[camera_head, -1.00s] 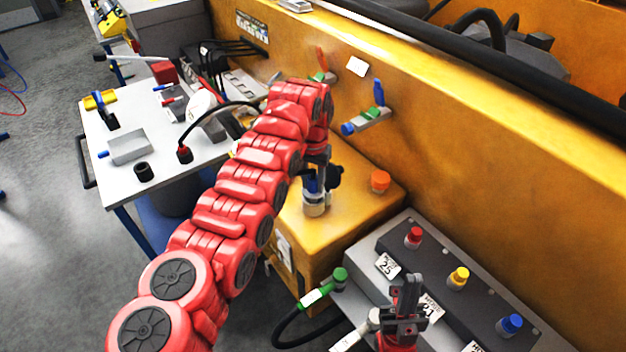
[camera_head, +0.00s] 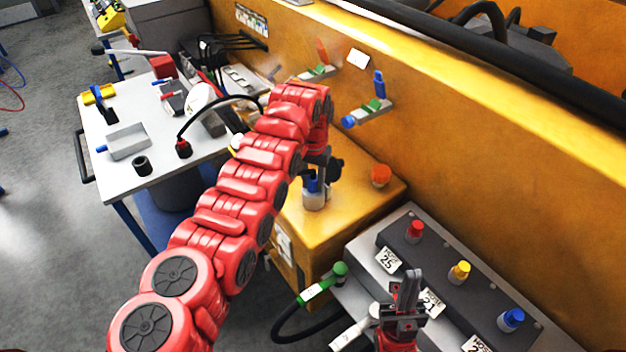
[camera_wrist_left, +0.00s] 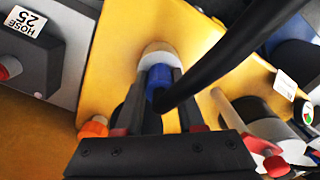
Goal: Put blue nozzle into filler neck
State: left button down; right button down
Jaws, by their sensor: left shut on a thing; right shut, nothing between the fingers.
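The blue nozzle (camera_head: 311,184) is held in my left gripper (camera_head: 320,174), which is shut on it above the yellow block. The pale grey filler neck (camera_head: 313,202) stands on that block directly under the nozzle. In the left wrist view, the blue nozzle (camera_wrist_left: 158,85) lines up with the round filler neck (camera_wrist_left: 160,56) and covers part of it. The nozzle's tip is hidden, so I cannot tell how deep it sits. A black hose (camera_wrist_left: 225,60) runs from the nozzle across that view. My right gripper (camera_head: 407,285) is shut and empty, near the grey hose panel.
An orange cap (camera_head: 380,175) sits on the yellow block (camera_head: 365,205) beside the neck. The grey panel (camera_head: 400,240) carries red, yellow and blue fittings. A green nozzle (camera_head: 338,270) with a black hose lies by its left edge. A white table with trays stands left.

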aim_at(313, 169)
pick_arm(q)
jog(key=shift+c, duration=2.2)
grip_release()
notch_tip(313, 169, up, 8)
jog(key=shift+w+r+p, duration=0.1)
jog(key=shift+p, duration=0.55)
notch_tip(313, 169, up, 9)
jog(key=p, duration=0.6)
jog(key=shift+s, duration=0.2)
